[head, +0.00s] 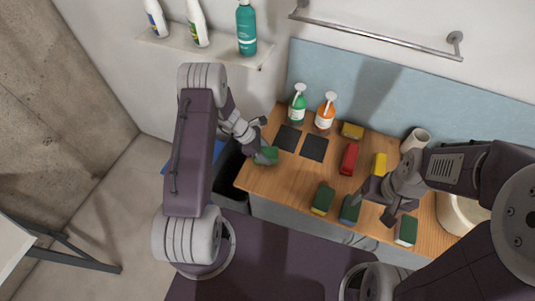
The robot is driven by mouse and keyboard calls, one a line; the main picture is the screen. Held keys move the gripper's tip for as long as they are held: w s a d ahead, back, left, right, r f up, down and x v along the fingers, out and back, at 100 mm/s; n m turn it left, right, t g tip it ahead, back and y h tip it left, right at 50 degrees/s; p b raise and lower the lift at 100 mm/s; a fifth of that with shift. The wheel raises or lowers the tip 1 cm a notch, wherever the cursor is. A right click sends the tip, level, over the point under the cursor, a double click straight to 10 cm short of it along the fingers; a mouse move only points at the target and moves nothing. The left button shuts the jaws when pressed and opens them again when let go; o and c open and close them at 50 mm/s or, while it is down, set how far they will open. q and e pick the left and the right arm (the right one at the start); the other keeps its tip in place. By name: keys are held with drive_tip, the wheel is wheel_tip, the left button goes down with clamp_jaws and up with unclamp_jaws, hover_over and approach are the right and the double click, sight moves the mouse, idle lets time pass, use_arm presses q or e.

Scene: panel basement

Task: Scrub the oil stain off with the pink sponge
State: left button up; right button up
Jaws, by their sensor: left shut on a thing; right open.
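My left gripper (259,141) is shut on a sponge (267,156) at the left end of the wooden counter (262,182). Only the sponge's green face shows clearly, so I cannot tell its body colour. My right gripper (374,207) is open and empty above the counter's right part, close to a blue sponge with a green top (349,209). No sponge that shows looks clearly pink. I cannot make out an oil stain; the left arm and gripper hide part of the counter's left end.
Green-topped sponges with yellow (322,198) and white (406,230) bodies lie near the front edge. A red sponge (349,158) and yellow ones (352,131) (380,163) lie behind. Two dark squares (314,148) lie before green (298,104) and orange (326,112) bottles. A cup (415,140) stands right.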

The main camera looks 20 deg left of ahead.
use_arm(q)
drive_tip(key=shift+r+p, duration=0.3)
drive_tip(key=shift+r, duration=0.6)
drive_tip(key=shift+d+r+p, duration=0.2)
drive_tip(key=shift+r+p, duration=0.25)
drive_tip(key=shift+r, duration=0.2)
drive_tip(key=shift+d+r+p, duration=0.15)
drive_tip(key=shift+r+p, duration=0.3)
drive_tip(key=shift+r, duration=0.15)
drive_tip(key=shift+a+r+p, duration=0.2)
drive_tip(key=shift+r+p, duration=0.85)
drive_tip(key=shift+r, duration=0.2)
drive_tip(key=shift+d+r, duration=0.1)
use_arm(e)
drive_tip(key=r, duration=0.2)
drive_tip(key=d+r, duration=0.1)
drive_tip(key=r, duration=0.2)
drive_tip(key=shift+w+d, duration=0.1)
drive_tip(key=shift+w, duration=0.05)
